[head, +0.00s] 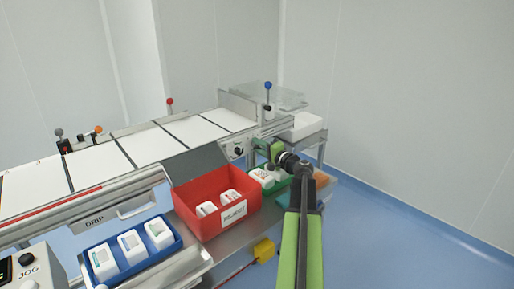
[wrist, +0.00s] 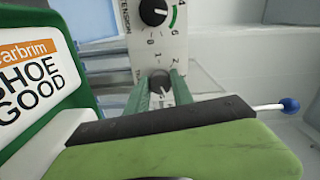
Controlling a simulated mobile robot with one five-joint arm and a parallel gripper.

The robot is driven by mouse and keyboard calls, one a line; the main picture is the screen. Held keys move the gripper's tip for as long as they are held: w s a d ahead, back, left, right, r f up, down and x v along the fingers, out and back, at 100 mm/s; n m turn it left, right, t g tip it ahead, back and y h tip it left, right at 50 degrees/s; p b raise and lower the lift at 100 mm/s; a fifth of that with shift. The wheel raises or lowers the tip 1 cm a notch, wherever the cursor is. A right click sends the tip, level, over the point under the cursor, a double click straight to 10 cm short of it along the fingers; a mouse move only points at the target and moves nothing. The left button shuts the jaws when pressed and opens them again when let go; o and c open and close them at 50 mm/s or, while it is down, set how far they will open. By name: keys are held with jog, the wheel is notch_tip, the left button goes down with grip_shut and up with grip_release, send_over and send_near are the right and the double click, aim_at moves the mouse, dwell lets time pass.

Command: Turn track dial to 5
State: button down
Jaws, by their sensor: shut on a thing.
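The track dial (wrist: 160,82) is a dark round knob low on a white panel (wrist: 148,45) in the wrist view. My gripper (wrist: 163,92) has its two green fingers on either side of the knob and is shut on it. The fingers cover much of the dial's face and scale, so I cannot tell its setting. A second black dial (wrist: 154,12), beside the word TENSION, sits above it, with a white pointer line and a green arc. In the head view my gripper (head: 275,152) is at the machine's right end, and the track dial is hidden there.
A green bin (head: 268,186) with white packs stands close below my gripper; its label fills the wrist view's left. A red reject bin (head: 215,228) and a blue tray (head: 118,275) stand further left. A blue-knobbed lever (head: 267,88) rises nearby. Open floor lies right.

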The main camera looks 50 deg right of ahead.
jog(key=shift+r+m, duration=0.1)
jog(key=shift+m, duration=2.2)
jog(key=c, duration=1.1)
grip_release()
jog(key=shift+s, duration=0.2)
jog(key=s+a, duration=0.1)
jog(key=s, duration=1.6)
jog(key=shift+a, duration=0.1)
